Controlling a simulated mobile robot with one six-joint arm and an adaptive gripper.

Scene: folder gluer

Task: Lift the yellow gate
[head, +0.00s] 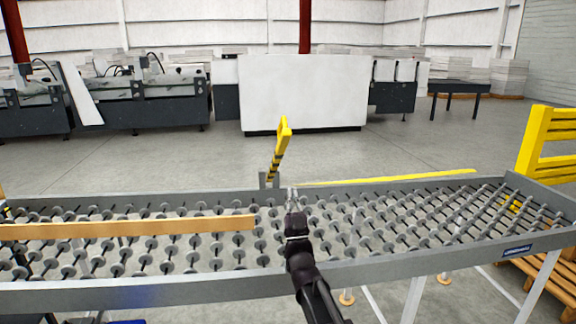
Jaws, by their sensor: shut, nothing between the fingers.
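The yellow gate (279,147) is a narrow yellow bar with black stripes at the far rail of the roller conveyor. It stands steeply up from a grey bracket (268,180), its top leaning slightly right. My gripper (292,192) is shut and empty over the conveyor, just right of and below the gate's lower end in the picture. The two look apart, but I cannot tell the exact gap in depth.
The wheeled conveyor (390,265) spans the picture, with a long tan guide bar (130,227) on its left half. A yellow barrier (550,140) stands at the right above a wooden pallet (540,275). Machines (150,100) stand well behind, across open floor.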

